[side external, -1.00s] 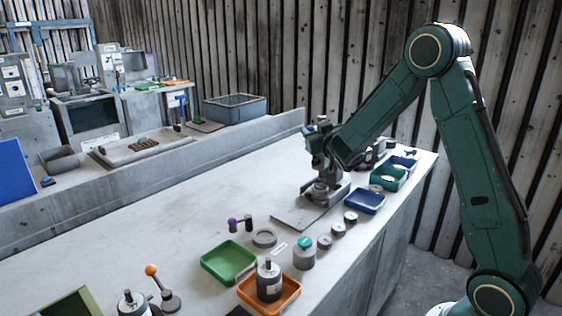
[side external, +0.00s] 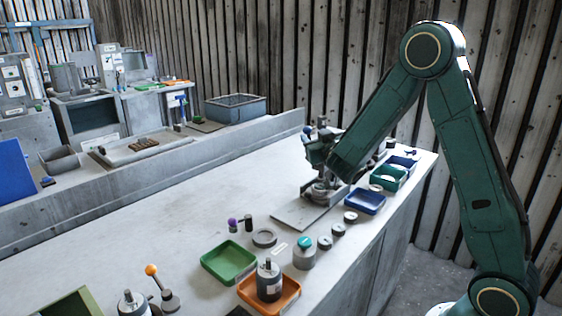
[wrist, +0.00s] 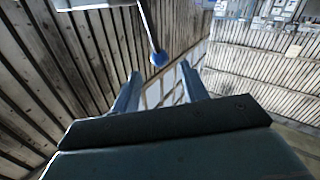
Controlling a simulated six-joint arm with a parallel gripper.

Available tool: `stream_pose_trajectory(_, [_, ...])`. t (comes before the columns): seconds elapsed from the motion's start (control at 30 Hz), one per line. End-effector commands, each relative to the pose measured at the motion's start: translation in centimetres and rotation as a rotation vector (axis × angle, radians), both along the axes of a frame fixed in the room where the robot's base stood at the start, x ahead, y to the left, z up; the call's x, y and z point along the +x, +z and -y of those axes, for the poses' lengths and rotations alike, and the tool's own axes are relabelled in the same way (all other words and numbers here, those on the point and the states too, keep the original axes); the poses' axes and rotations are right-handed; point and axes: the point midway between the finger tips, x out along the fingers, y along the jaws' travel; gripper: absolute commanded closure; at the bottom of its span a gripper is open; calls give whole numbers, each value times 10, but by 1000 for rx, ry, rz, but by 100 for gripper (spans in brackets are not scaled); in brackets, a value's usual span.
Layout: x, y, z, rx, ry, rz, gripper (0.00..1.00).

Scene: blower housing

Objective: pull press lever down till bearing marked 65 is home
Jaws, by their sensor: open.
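The press (side external: 322,188) stands toward the far end of the bench, largely hidden behind my forearm and wrist in the side view. Its lever, a thin rod with a blue ball knob (wrist: 158,58), shows in the wrist view. The knob appears just beyond and between the tips of my gripper (wrist: 160,78). The two fingers are apart with nothing held. I cannot tell whether either finger touches the knob. In the side view my gripper (side external: 314,150) is small, beside the press's upper part. No marking 65 is readable, and the bearing's seating cannot be seen.
A blue tray (side external: 366,202) and a teal tray (side external: 389,178) lie close to the press's right. A green tray (side external: 229,262) and an orange tray (side external: 270,294) stand nearer. The bench's middle left is clear.

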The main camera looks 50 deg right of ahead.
Motion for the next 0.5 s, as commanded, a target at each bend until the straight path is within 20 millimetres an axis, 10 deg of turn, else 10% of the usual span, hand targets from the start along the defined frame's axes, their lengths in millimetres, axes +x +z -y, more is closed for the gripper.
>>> stream_pose_trajectory(0.5, [-44,-1,-30,0,1,-2,56])
